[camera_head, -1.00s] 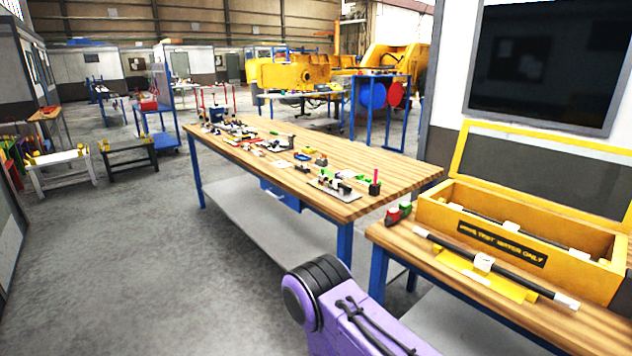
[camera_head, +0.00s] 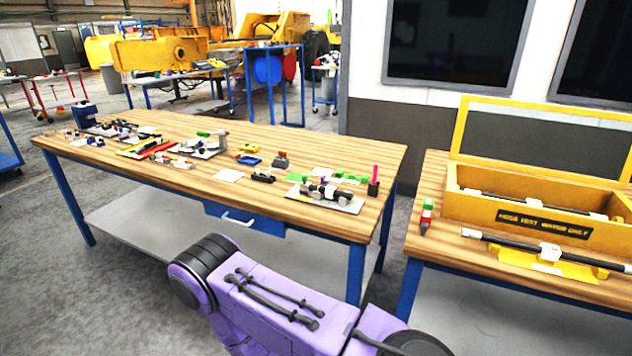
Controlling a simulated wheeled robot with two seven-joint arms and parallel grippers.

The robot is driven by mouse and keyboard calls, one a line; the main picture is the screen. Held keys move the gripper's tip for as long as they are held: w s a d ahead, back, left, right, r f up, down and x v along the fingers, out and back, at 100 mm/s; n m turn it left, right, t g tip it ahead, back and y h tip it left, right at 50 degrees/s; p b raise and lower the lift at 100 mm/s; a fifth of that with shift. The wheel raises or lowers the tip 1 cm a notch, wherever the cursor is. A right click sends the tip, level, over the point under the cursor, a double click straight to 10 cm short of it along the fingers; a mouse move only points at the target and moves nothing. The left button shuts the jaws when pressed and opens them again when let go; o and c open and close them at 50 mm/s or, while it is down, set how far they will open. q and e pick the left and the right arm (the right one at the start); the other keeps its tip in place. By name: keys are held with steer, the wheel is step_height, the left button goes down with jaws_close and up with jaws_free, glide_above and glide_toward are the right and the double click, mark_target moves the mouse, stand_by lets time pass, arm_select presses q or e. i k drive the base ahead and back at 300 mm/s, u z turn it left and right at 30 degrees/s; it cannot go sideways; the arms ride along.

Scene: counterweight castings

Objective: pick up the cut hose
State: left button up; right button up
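A black hose (camera_head: 511,246) with silver-white ends and a white tag at its middle lies across a yellow cradle (camera_head: 542,270) on the right bench. Its right end is cut by the picture edge. Another dark hose (camera_head: 503,199) lies inside the yellow box behind it. I cannot tell from this view which hose is the cut one. Neither of my grippers is in view.
The yellow box (camera_head: 480,213), lettered on its front, has a raised lid. A red-and-green item (camera_head: 426,216) stands left of the hose. The long wooden workbench (camera_head: 325,162) holds several small parts. Open floor (camera_head: 125,290) lies at the lower left.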

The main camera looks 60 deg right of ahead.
mark_target(329, 192)
steer(key=z, duration=0.4)
steer(key=i, duration=0.95)
steer(key=z, duration=1.6)
steer(key=i, duration=0.8)
steer(key=z, duration=0.85)
